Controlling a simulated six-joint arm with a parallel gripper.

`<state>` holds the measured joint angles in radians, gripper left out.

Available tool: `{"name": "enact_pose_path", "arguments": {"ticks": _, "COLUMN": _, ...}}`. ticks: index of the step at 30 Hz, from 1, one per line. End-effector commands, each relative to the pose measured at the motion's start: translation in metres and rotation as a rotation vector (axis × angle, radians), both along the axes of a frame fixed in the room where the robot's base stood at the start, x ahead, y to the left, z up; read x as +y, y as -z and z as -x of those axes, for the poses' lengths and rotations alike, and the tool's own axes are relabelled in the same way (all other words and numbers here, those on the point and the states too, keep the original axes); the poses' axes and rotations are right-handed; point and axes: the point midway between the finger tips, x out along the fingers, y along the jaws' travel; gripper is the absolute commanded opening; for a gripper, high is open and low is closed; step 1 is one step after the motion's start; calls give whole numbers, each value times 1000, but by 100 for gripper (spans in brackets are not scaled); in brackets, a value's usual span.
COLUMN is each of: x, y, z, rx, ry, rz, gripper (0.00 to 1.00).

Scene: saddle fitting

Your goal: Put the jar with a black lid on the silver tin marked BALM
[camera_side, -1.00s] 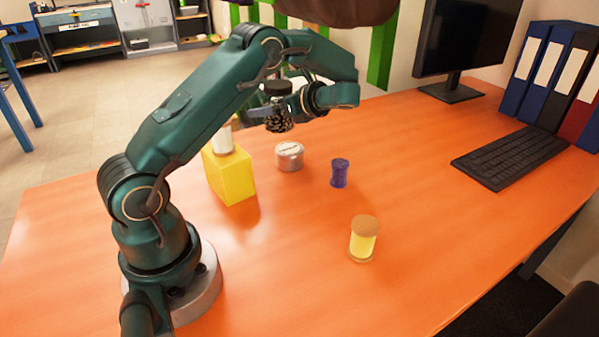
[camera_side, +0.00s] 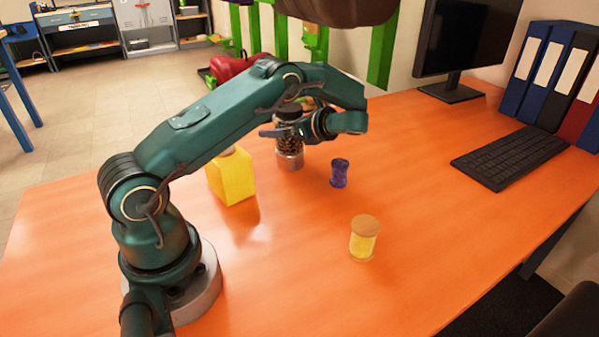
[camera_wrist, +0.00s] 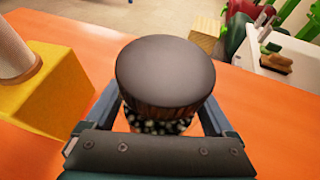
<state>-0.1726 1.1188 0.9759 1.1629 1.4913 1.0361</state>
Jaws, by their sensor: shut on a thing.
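The jar with a black lid (camera_side: 288,133) is held upright in my gripper (camera_side: 283,131), with dark contents showing below the lid. In the wrist view its round black lid (camera_wrist: 166,71) lies between the two fingers of my gripper (camera_wrist: 165,112), which are shut on its sides. The silver tin (camera_side: 290,160) stands on the table directly below the jar. The jar's bottom appears to meet the tin's top in the side view, but I cannot tell whether they touch. The tin's marking is not readable, and the tin is hidden in the wrist view.
A yellow block (camera_side: 232,180) stands left of the tin, with a pale jar (camera_wrist: 14,52) on top. A purple spool-shaped thing (camera_side: 340,173) is close on the right. A yellow jar with a wooden lid (camera_side: 363,240) stands nearer the front. A keyboard (camera_side: 510,155) lies right.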

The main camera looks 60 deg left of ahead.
Motion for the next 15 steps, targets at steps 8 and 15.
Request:
{"name": "enact_pose_path", "arguments": {"ticks": 8, "x": 0, "y": 3, "z": 0, "rx": 0, "ry": 0, "rz": 0, "gripper": 100}}
{"name": "enact_pose_path", "arguments": {"ticks": 15, "x": -4, "y": -3, "z": -2, "rx": -1, "ry": 3, "rz": 1, "gripper": 100}}
